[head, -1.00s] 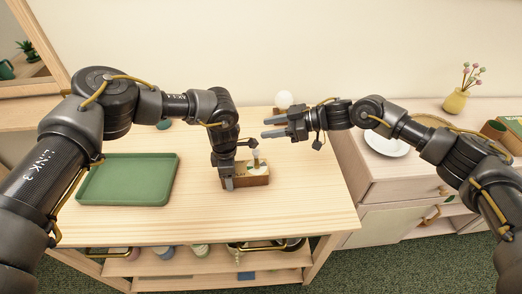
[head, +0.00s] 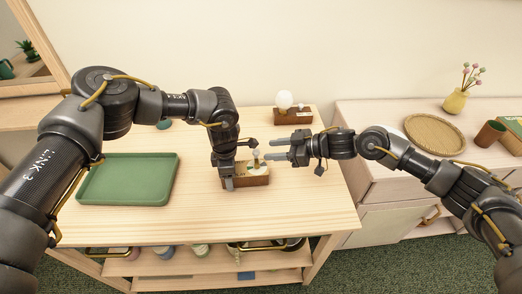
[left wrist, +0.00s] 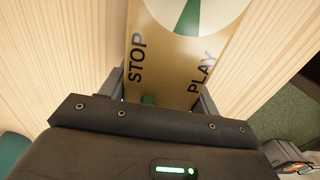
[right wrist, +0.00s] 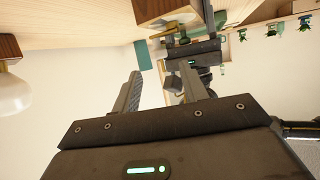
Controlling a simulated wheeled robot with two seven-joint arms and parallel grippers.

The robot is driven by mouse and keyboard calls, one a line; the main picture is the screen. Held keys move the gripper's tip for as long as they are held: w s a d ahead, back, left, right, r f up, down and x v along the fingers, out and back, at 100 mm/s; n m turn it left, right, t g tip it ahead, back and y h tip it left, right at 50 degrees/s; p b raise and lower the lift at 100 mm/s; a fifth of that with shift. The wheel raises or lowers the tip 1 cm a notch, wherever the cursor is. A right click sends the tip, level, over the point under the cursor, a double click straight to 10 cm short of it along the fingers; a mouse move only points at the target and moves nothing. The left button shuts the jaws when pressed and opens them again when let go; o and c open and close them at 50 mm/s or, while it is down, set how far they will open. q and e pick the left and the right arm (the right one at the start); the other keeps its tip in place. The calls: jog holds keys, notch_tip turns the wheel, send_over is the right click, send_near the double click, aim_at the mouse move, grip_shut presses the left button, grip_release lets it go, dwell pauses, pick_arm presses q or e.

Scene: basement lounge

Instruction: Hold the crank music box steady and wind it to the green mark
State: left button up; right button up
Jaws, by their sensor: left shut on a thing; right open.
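The crank music box (head: 258,180) is a small wooden box on the table, with a pale upright knob (head: 255,155) above its top. My left gripper (head: 229,182) points down and is shut on the box's left end. In the left wrist view, the box top (left wrist: 165,70) lies between the fingers, with STOP and PLAY lettering and part of a white dial (left wrist: 222,12) with a green wedge (left wrist: 187,17). My right gripper (head: 267,149) is open and empty, its fingers pointing left beside the knob. I cannot tell whether they touch it.
A green tray (head: 128,180) lies on the left of the table (head: 200,222). A white globe lamp (head: 284,99) on a wooden base (head: 292,118) stands at the back. A cabinet on the right holds a wicker tray (head: 434,134), a brown cup (head: 490,133) and a yellow vase (head: 455,101).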

aim_at(254, 152)
jog(key=x, duration=0.5)
grip_shut()
jog(key=shift+a+f+n+g, duration=0.1)
jog(key=shift+a+n+g, duration=0.05)
jog(key=shift+n+g, duration=0.3)
dwell(0.6)
jog(key=n+g, duration=0.2)
jog(key=g, duration=0.1)
jog(key=shift+w+a+n+y, duration=0.15)
jog(key=shift+a+n+y, duration=0.15)
jog(key=shift+a+n, duration=0.05)
jog(key=n+g, duration=0.1)
jog(key=g, duration=0.1)
jog(key=a+n+g, duration=0.1)
jog(key=n+g, duration=0.1)
jog(key=shift+f+g+h, duration=0.25)
jog(key=shift+h, duration=0.15)
jog(key=shift+a+r+n+g+h, duration=0.1)
jog(key=shift+n+g+h, duration=0.05)
jog(key=shift+n+g, duration=0.4)
jog(key=shift+a+r+n+g+h, duration=0.1)
jog(key=shift+n+g+h, duration=0.05)
jog(key=shift+n+g, duration=0.4)
